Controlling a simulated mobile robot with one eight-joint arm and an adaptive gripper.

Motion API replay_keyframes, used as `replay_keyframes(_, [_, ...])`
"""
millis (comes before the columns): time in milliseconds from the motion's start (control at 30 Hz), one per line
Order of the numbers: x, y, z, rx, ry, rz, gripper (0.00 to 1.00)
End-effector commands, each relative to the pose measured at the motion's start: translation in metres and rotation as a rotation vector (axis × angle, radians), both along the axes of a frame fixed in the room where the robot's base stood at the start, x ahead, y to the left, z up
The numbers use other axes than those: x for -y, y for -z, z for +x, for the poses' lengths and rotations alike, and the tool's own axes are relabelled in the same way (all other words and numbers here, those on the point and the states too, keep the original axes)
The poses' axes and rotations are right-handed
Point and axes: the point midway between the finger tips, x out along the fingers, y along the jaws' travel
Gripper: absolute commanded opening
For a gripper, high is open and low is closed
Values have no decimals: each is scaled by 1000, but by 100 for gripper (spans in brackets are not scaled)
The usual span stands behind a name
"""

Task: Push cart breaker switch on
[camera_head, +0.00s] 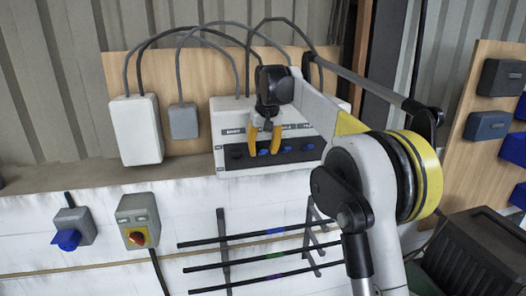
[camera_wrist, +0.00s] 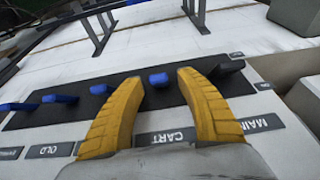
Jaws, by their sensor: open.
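The breaker panel (camera_head: 218,160) is a pale box on the wooden backboard, with a dark strip of small switches along its front. My gripper (camera_head: 265,150) is in front of the panel's left part, its two orange fingers apart. In the wrist view the open gripper (camera_wrist: 160,90) straddles a blue switch (camera_wrist: 158,80), which lies above the CART label (camera_wrist: 166,137). The switch is beyond the fingertips' gap, and I cannot tell whether a finger touches it. A black switch (camera_wrist: 228,68) sits by the MAIN label (camera_wrist: 262,123), right of the right finger.
More blue switches (camera_wrist: 60,99) line the strip on the left, near the OLD label (camera_wrist: 48,150). A blue rotary knob (camera_head: 66,240) and a yellow-red rotary switch (camera_head: 138,237) are on the white wall below. Dark rails (camera_head: 225,255) stick out beneath the panel.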

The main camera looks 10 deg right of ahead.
Motion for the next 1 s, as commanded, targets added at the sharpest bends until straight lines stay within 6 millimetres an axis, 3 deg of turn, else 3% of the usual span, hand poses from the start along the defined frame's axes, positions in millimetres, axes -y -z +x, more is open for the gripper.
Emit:
replay_keyframes(500, [0, -95, -32, -1, 0, 0, 43])
replay_keyframes(700, [0, -108, -37, -1, 0, 0, 43])
replay_keyframes(1000, [0, -107, -38, 0, 0, 0, 43])
